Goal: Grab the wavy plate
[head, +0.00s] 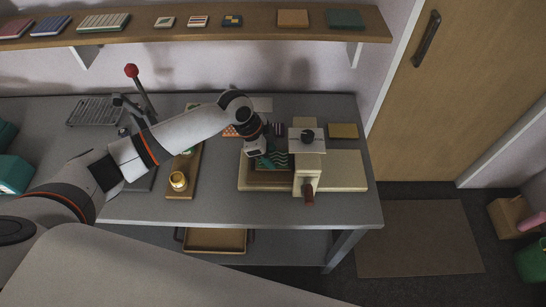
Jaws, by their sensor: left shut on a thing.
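The wavy plate (275,160) is a dark plate with green zigzag waves. It lies at the wooden press-like stand (308,165), on the left part of its pale base. My left gripper (262,156) comes down from above and is shut on the wavy plate at its left side. The fingertips are small and partly hidden by the gripper body. My right gripper does not show.
A wooden tray (187,185) with a brass cup (179,181) stands left of the base. A yellow block (343,131) lies at the back right. A lever with a red knob (131,71) rises behind my left arm. The grey table's (240,210) front strip is clear.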

